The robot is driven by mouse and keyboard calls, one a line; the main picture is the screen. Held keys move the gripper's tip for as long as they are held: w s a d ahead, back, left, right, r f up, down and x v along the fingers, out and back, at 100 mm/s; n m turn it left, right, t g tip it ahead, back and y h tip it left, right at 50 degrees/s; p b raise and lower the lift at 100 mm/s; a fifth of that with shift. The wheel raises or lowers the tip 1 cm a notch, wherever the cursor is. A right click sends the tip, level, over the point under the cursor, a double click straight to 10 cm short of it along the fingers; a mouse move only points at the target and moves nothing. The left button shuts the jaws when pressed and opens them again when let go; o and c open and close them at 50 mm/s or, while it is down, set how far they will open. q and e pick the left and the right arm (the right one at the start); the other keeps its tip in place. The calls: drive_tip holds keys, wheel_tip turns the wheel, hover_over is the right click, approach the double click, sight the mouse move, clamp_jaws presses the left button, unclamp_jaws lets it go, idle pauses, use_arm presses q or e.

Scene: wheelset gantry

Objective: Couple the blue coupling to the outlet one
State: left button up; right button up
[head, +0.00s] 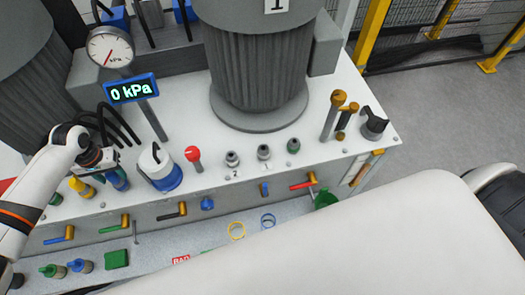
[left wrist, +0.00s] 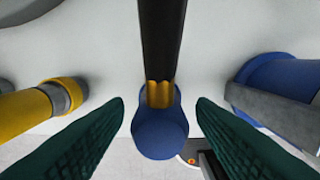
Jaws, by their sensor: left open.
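The blue coupling (left wrist: 160,135) is in the middle of the left wrist view, with a yellow part above it and a black hose running up from it. My left gripper (left wrist: 160,103) is open, one finger on each side of the coupling, with gaps showing on both sides. In the head view my left gripper (head: 108,168) is at the left, by the blue coupling (head: 119,182), which it partly covers. The outlet marked 1 (head: 264,152) is a grey fitting on the white bench top, right of the outlet marked 2 (head: 232,159). My right gripper is not in view.
A yellow coupling (head: 80,186) stands left of the blue one, and a blue-and-white device (head: 159,168) stands right of it. A red knob (head: 193,156) lies between that and the outlets. A gauge (head: 110,47) and a 0 kPa display (head: 131,90) rise behind.

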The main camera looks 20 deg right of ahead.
sight(109, 174)
use_arm(q)
drive_tip(key=shift+p, duration=0.75)
idle(0.6)
clamp_jaws()
drive_tip(key=shift+r, duration=0.1)
drive_tip(key=shift+w+r+p, duration=0.15)
drive_tip(key=shift+r+p, duration=0.3)
drive_tip(key=shift+p, duration=0.15)
drive_tip(key=shift+r+p, duration=0.5)
drive_tip(key=shift+r, duration=0.05)
drive_tip(key=shift+r+p, duration=1.95)
drive_tip(key=shift+p, duration=0.3)
